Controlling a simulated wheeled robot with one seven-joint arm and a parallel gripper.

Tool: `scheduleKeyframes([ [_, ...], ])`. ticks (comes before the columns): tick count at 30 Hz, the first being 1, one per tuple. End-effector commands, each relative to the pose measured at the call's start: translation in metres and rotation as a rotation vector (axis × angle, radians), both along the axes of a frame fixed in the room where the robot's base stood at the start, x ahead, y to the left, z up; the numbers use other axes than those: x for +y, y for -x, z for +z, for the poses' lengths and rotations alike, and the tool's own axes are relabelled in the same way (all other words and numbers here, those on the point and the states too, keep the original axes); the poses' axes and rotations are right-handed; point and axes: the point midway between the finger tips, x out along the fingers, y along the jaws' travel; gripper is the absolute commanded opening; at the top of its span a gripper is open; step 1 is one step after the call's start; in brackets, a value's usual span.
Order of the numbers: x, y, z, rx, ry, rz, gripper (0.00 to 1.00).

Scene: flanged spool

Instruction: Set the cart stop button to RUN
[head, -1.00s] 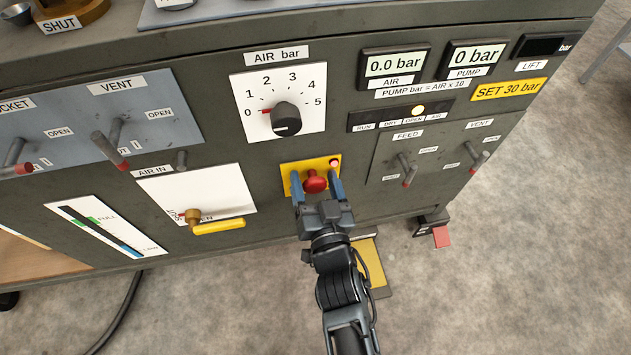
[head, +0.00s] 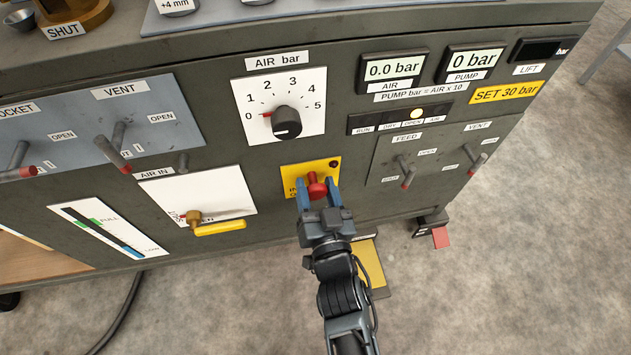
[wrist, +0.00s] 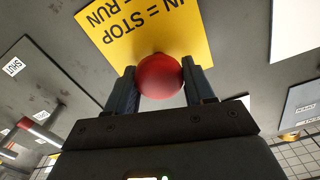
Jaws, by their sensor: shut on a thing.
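The cart stop button is a red mushroom knob (head: 316,186) on a yellow plate (head: 294,180) on the cart's front panel. In the wrist view the red knob (wrist: 159,77) sits between both fingers, and the yellow plate (wrist: 190,30) behind it reads upside down, with "STOP" and "RUN" partly visible. My gripper (head: 319,196) is shut on the knob, a finger on each side. A small lamp (head: 334,164) at the plate's upper right is dark red. Part of the plate's lettering is hidden by my gripper.
The AIR dial (head: 287,122) points near 0. The AIR IN valve's yellow handle (head: 219,227) sticks out left of my gripper. FEED and VENT levers (head: 407,177) stand to the right. A yellow pedal (head: 371,262) and a red pedal (head: 441,237) are near the floor.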

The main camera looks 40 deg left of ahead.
Motion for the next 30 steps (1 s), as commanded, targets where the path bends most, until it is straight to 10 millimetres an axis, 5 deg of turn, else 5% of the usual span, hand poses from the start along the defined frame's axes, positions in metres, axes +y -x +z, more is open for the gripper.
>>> scheduleKeyframes([
  [10,-0.007,0.005,0.0,0.0,0.0,-0.001,0.0],
  [11,-0.007,0.005,0.0,0.001,0.0,-0.001,0.56],
  [17,-0.006,0.005,0.0,0.001,0.001,-0.001,0.75],
  [30,-0.022,0.019,0.001,0.003,0.004,-0.002,0.75],
])
